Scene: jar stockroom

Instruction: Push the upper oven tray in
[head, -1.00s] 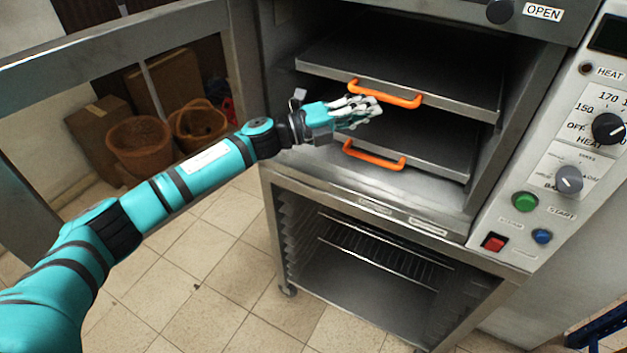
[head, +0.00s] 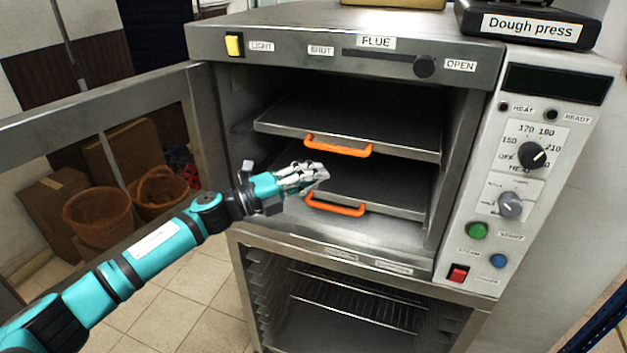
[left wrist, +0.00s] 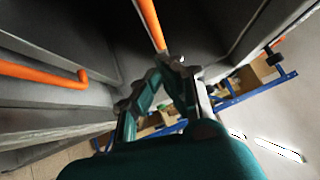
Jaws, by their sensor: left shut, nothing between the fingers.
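The upper oven tray (head: 350,118) is a dark flat sheet with an orange handle (head: 337,147) on its front edge, inside the open oven. The lower tray (head: 385,189) sits below it with its own orange handle (head: 335,205). My left gripper (head: 320,173) is shut and empty in front of the trays. In the head view it appears between the two handles, just below the upper one; contact cannot be told. In the left wrist view, the fingers (left wrist: 176,65) are close together, and two orange handles (left wrist: 40,74) (left wrist: 151,24) show. My right gripper is out of view.
The open oven door (head: 110,110) stands at the left, behind my left arm. The control panel (head: 525,165) is on the right. A lower rack compartment (head: 340,305) is under the oven. Terracotta pots (head: 97,213) stand behind the door.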

